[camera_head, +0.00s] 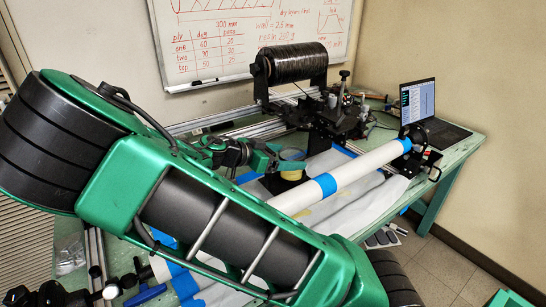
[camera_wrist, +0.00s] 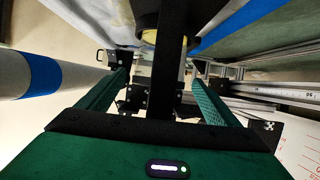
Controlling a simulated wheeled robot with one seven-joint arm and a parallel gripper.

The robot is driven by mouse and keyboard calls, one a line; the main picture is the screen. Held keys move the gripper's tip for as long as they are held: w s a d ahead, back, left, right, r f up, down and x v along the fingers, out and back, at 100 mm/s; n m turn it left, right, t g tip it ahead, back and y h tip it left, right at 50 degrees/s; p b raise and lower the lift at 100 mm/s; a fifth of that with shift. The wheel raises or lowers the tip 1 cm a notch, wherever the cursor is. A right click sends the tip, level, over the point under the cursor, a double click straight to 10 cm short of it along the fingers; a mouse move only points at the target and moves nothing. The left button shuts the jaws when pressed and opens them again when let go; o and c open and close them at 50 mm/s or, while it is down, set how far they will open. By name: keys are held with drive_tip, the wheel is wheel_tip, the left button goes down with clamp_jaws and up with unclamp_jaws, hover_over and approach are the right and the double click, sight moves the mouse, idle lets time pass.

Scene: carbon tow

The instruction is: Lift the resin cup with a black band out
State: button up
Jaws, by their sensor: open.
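My gripper (camera_head: 268,160) is open over the work table, beyond the white tube. In the wrist view its two green fingers (camera_wrist: 160,78) stand apart on either side of a dark upright bar. A small round item with a bluish upper rim and a yellowish lower part (camera_head: 292,174) is close by the fingers in the head view. A yellow-edged round item (camera_wrist: 150,38) shows at the top of the wrist view, partly behind the dark bar. I cannot tell whether either is the resin cup. No black band is clearly readable, and my arm hides much of the table.
A white tube with blue bands (camera_head: 357,168) runs across the table, near the gripper. A black spool (camera_head: 297,63) stands on the winding machine behind. An open laptop (camera_head: 420,104) is at the back right. Pale sheeting (camera_head: 372,197) covers part of the table.

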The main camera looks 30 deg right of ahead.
drive_tip(key=shift+d+f, duration=0.2)
drive_tip(key=shift+d, duration=0.35)
drive_tip(key=c, duration=1.2)
drive_tip(key=shift+r, duration=2.55)
